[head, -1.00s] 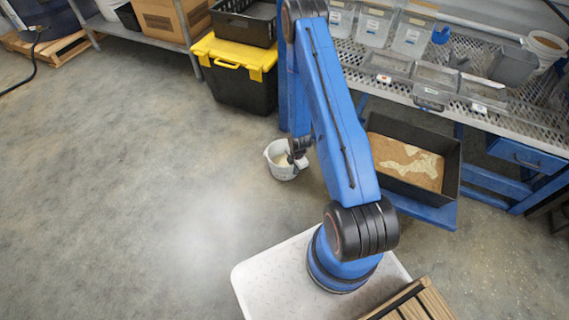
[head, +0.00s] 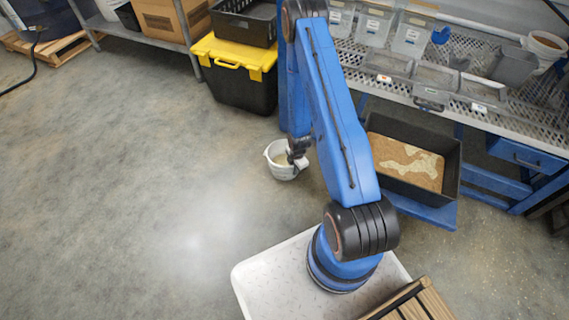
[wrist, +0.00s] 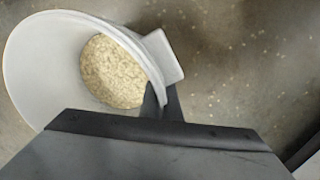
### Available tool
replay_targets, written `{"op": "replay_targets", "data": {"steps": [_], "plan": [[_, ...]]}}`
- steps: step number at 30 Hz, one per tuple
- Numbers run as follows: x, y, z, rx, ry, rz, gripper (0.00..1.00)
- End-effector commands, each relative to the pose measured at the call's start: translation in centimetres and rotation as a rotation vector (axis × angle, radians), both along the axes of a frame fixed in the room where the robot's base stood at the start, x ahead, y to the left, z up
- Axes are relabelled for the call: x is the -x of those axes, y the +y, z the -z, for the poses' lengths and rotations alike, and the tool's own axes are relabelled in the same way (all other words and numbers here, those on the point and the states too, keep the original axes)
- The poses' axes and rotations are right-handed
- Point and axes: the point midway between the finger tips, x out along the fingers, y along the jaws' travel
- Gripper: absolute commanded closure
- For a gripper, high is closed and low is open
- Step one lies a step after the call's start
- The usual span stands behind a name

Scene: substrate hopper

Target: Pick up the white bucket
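The white bucket (head: 277,163) is left of my arm in the head view. In the wrist view the bucket (wrist: 40,60) fills the upper left, with pale grainy material inside and a white tab on its right side. My gripper (wrist: 163,98) has its dark fingertips at the bucket's right rim, close together with the wall between them. It looks shut on the rim. In the head view my gripper (head: 297,152) meets the bucket's right edge. Whether the bucket touches the floor is hard to tell.
A black bin (head: 440,185) with brown and pale material stands right of my arm. A black tote with a yellow lid (head: 238,55) is behind the bucket. A metal mesh bench (head: 535,115) holds clear containers. The floor to the left is open.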

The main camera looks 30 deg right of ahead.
Motion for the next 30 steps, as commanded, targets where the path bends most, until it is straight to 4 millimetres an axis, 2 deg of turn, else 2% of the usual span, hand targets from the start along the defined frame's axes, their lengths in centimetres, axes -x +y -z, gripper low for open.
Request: {"op": "replay_targets", "data": {"steps": [8, 13, 30], "plan": [[0.0, 0.0, -0.1, 0.0, -0.001, 0.0, 1.0], [-0.1, 0.0, -1.0, 0.0, -0.002, 0.0, 1.0], [-0.1, 0.0, -8.7, 0.001, -0.002, -0.001, 1.0]]}}
